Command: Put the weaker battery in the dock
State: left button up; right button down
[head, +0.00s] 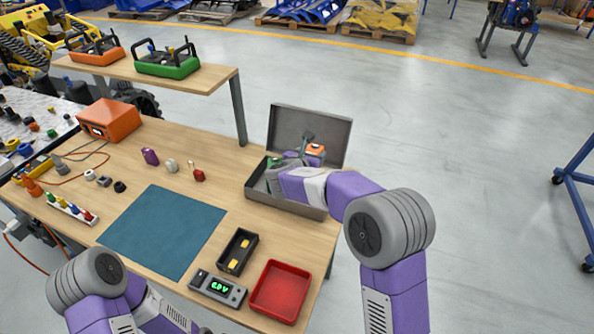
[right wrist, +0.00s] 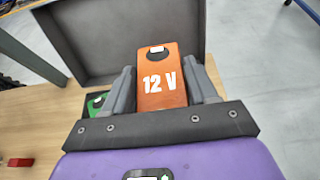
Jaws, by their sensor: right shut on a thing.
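An orange battery marked 12 V (right wrist: 162,88) is between the fingers of my right gripper (right wrist: 165,98), which is shut on it. In the head view the battery (head: 315,148) shows in front of the open lid of a grey metal case (head: 285,204). Whether it touches the case is hidden. A green battery (head: 273,176) is in the case; its edge shows in the right wrist view (right wrist: 97,101). The black dock (head: 238,252) with yellow pieces inside stands on the bench. A grey meter (head: 218,288) with green digits is beside it. My left gripper is out of view.
A red tray (head: 280,291) is near the bench's front right edge. A teal mat (head: 163,232) lies left of the dock. Small coloured parts and an orange box (head: 109,120) stand farther left. A raised shelf (head: 213,79) is at the back.

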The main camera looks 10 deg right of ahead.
jog(key=f, duration=0.2)
jog(key=f+b, duration=0.1)
jog(key=shift+s+f, duration=0.2)
jog(key=shift+f, duration=0.15)
jog(key=shift+w+f+b, duration=0.1)
jog(key=shift+f+b, duration=1.2)
jog(key=shift+f, duration=1.45)
jog(key=shift+c, duration=1.6)
grip_release()
jog(key=shift+f, duration=0.15)
